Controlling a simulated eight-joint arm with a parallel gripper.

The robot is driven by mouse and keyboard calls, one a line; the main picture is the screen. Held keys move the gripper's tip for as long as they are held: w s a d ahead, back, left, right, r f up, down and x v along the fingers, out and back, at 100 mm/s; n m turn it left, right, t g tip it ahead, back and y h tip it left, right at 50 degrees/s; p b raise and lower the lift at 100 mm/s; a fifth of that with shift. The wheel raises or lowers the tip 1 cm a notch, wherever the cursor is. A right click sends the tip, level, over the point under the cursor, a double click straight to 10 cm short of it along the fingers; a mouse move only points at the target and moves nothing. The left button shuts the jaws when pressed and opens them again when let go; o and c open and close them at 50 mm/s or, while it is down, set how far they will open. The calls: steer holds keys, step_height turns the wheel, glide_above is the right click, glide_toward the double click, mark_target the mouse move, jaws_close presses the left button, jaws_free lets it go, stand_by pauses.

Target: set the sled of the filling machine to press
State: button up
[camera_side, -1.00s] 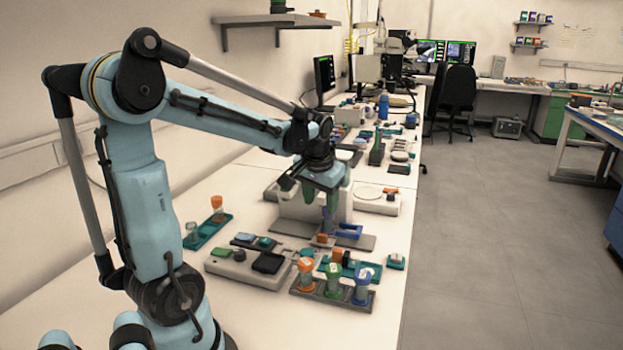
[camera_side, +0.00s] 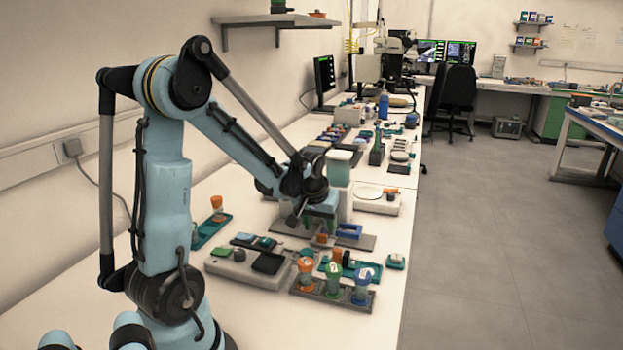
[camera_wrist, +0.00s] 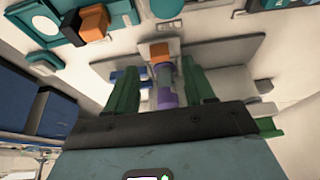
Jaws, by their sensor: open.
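The filling machine (camera_side: 340,168) stands behind my gripper in the side view, with a pale green tank on top and a grey base plate (camera_side: 362,243). My gripper (camera_side: 318,228) is low over that plate, pointing down, and hides much of the machine's front. In the wrist view my open gripper (camera_wrist: 164,82) has a green finger on each side of an orange block (camera_wrist: 160,52), a grey round part and a purple part (camera_wrist: 165,98) in line. I cannot tell whether the fingers touch them, or which part is the sled. A blue part (camera_side: 348,231) sits just right of the gripper.
In front are a rack of orange, green and blue capped jars (camera_side: 333,289), a teal tray (camera_side: 372,269) and a grey device (camera_side: 245,266). A teal tray with an orange-capped jar (camera_side: 217,206) lies left. A white balance-like device (camera_side: 376,200) stands behind right.

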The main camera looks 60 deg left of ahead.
mark_target(322, 235)
steer(key=shift+x, duration=2.05)
steer(key=shift+c, duration=0.4)
jaws_close()
